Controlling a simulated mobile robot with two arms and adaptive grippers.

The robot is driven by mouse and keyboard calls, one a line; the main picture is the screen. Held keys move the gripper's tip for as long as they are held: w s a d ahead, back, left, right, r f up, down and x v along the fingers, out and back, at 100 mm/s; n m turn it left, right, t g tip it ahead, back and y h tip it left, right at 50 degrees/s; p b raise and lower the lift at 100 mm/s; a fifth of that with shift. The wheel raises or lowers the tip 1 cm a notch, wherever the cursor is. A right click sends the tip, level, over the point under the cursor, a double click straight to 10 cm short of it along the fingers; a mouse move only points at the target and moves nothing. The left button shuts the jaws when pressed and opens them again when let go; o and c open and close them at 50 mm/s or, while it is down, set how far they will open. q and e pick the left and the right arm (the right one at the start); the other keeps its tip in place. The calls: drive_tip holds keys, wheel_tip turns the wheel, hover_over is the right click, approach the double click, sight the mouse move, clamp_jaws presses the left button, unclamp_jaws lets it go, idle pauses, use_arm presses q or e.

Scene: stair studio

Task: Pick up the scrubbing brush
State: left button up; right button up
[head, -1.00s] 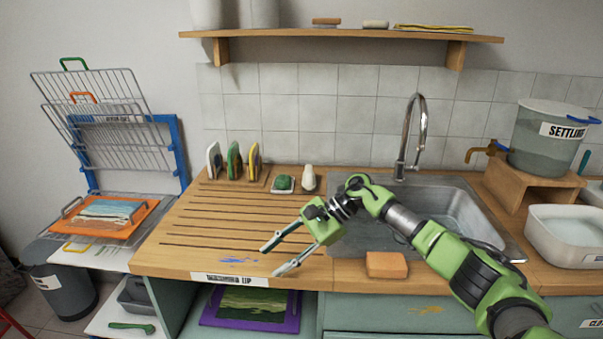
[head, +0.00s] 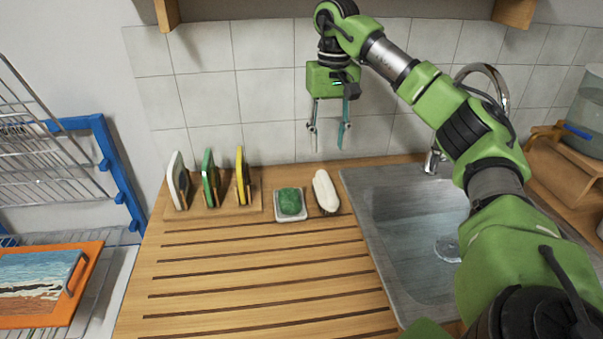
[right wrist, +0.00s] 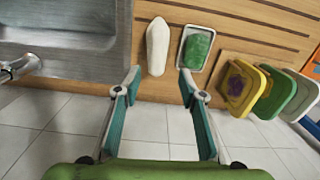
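The scrubbing brush (head: 326,190), a white elongated body with a dark underside, lies on the wooden counter beside the sink. It also shows in the right wrist view (right wrist: 157,46), just beyond the fingertips. My right gripper (head: 328,140) points down above the brush, with its two fingers apart and nothing between them. In the right wrist view the open fingers (right wrist: 160,82) show a clear gap. The brush is apart from the fingers. My left gripper is not in view.
A green scrubber on a white dish (head: 290,203) sits just left of the brush. A rack holds several coloured upright pads (head: 209,180) farther left. The metal sink (head: 400,285) and tap (head: 433,160) are to the right. The tiled wall is close behind. The grooved counter in front is clear.

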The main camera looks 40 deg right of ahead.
sight(327, 181)
drive_tip(key=f, duration=0.7)
drive_tip(key=shift+d+f, duration=0.25)
drive_tip(key=shift+d, duration=0.05)
drive_tip(key=shift+f, duration=0.55)
wheel_tip(327, 181, down, 4)
drive_tip(key=shift+s+r+p, duration=0.1)
drive_tip(key=shift+r+p, duration=0.1)
drive_tip(key=shift+p, duration=0.4)
drive_tip(key=shift+f, duration=0.5)
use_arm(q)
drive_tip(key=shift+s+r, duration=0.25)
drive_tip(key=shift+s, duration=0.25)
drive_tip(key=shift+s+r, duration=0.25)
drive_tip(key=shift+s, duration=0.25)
use_arm(e)
drive_tip(key=shift+a, duration=0.1)
clamp_jaws()
